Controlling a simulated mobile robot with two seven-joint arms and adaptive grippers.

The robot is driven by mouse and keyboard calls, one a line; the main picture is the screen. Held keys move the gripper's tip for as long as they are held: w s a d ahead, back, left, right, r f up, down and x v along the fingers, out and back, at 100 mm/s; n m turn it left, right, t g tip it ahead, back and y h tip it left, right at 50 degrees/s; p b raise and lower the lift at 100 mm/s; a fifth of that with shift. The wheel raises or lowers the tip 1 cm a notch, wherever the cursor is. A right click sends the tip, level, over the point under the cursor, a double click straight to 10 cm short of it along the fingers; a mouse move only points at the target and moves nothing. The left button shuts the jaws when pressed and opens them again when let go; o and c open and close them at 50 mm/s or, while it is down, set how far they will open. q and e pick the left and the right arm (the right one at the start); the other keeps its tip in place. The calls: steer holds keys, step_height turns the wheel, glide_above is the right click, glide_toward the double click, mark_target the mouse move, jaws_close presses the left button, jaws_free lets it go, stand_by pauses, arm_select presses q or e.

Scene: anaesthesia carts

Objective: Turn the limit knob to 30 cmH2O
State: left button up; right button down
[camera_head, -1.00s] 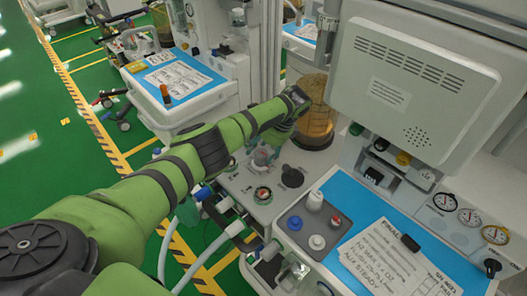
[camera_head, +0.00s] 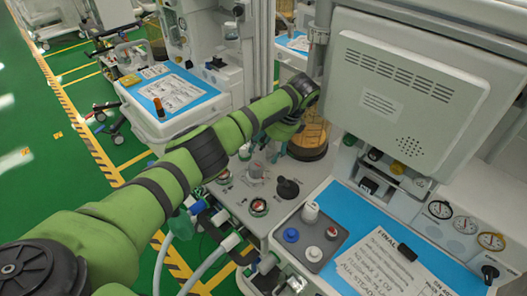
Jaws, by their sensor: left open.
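The grey machine panel (camera_head: 232,196) is at the centre. It carries a pale grey knob (camera_head: 256,169), a black knob (camera_head: 288,188) and a small round gauge (camera_head: 259,207). I cannot read any scale, so which knob is the limit knob and its setting cannot be told. My left arm reaches across from the lower left, and its wrist bends down above the back of the panel. My left gripper (camera_head: 273,148) is open, mostly hidden under the wrist, just behind and above the pale knob. It appears apart from the knob. My right gripper is not in view.
An amber canister (camera_head: 309,140) stands close behind the wrist. A large grey monitor housing (camera_head: 405,85) overhangs at the right. Hoses (camera_head: 205,262) run along the panel's left side.

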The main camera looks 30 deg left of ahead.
mark_target(256, 164)
arm_select(q)
steer(key=shift+r, duration=0.1)
steer(key=shift+s+a+f+m+t+p, duration=0.2)
steer(key=shift+a+f+m+p, duration=0.4)
steer(key=shift+f, duration=0.6)
steer(key=shift+s+a+f+m+t+p, duration=0.1)
steer(key=shift+a+f+m+t+p, duration=0.25)
steer(key=shift+f+m+p, duration=0.7)
steer(key=shift+s+a+f+m+t+p, duration=0.15)
steer(key=shift+a+f+m+t+p, duration=0.35)
steer(key=shift+f, duration=0.9)
steer(key=shift+d+g, duration=0.1)
steer(key=shift+g, duration=0.15)
steer(key=shift+r, duration=0.1)
steer(key=c, duration=1.1)
